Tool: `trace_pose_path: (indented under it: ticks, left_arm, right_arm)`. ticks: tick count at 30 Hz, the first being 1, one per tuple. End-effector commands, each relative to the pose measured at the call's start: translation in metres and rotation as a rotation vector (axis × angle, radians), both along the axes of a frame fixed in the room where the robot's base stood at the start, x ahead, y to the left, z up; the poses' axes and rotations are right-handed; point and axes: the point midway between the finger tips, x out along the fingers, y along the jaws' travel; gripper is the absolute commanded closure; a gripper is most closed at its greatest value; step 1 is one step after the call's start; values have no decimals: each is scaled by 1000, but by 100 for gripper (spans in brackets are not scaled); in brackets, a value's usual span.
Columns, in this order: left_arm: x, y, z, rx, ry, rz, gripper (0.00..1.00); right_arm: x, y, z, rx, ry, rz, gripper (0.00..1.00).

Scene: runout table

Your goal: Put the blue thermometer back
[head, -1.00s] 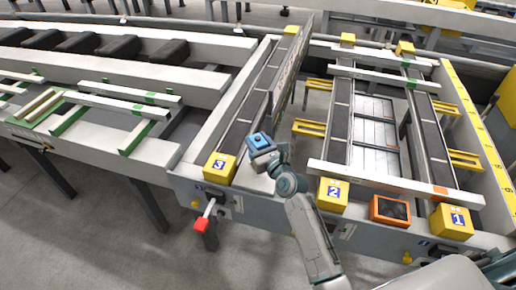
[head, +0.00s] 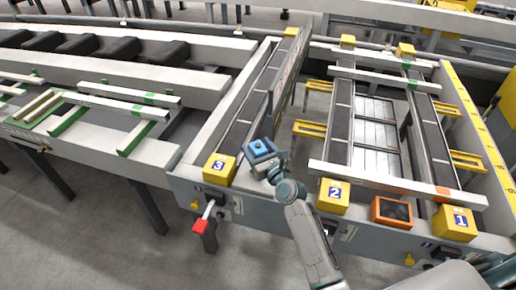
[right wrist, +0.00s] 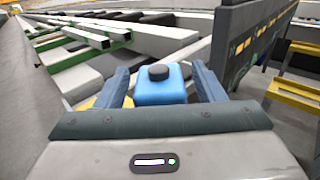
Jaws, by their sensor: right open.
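The blue thermometer (head: 261,147) is a small blue block with a dark round knob on top. It stands beside the yellow block marked 3 (head: 219,168), at the near end of the left lane. My right gripper (head: 267,160) reaches it from the near side. In the right wrist view the thermometer (right wrist: 162,90) is between the two open fingers, with narrow gaps beside it. Its underside is hidden, so I cannot tell what it rests on. My left gripper is not in view.
Yellow blocks marked 2 (head: 333,196) and 1 (head: 454,222) stand along the front edge, with an orange-framed dark box (head: 391,211) between them. A tall dark panel (head: 290,75) rises behind the thermometer. A red-ended lever (head: 201,225) sticks out below block 3.

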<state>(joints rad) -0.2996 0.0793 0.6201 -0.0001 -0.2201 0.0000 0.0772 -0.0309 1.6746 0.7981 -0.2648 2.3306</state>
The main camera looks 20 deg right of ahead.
Motion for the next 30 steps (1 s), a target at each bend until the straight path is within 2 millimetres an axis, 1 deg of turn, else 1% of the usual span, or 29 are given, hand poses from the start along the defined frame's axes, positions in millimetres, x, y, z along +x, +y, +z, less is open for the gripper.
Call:
trace_pose_path:
  ticks: [1,5,12,18,21,24,30]
  left_arm:
    - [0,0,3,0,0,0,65]
    - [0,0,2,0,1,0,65]
    - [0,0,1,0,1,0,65]
    - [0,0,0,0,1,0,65]
    - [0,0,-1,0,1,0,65]
    - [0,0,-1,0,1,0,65]
    - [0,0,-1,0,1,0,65]
  right_arm:
    - [0,0,4,-1,-1,0,37]
    - [-16,-3,1,-2,2,0,37]
    - [-67,-13,1,-1,2,0,37]
    - [-101,-20,1,-1,2,1,37]
    - [-111,-22,2,-2,1,1,37]
    - [-117,-23,2,-1,0,1,37]
    - [-118,-23,3,-1,-1,0,37]
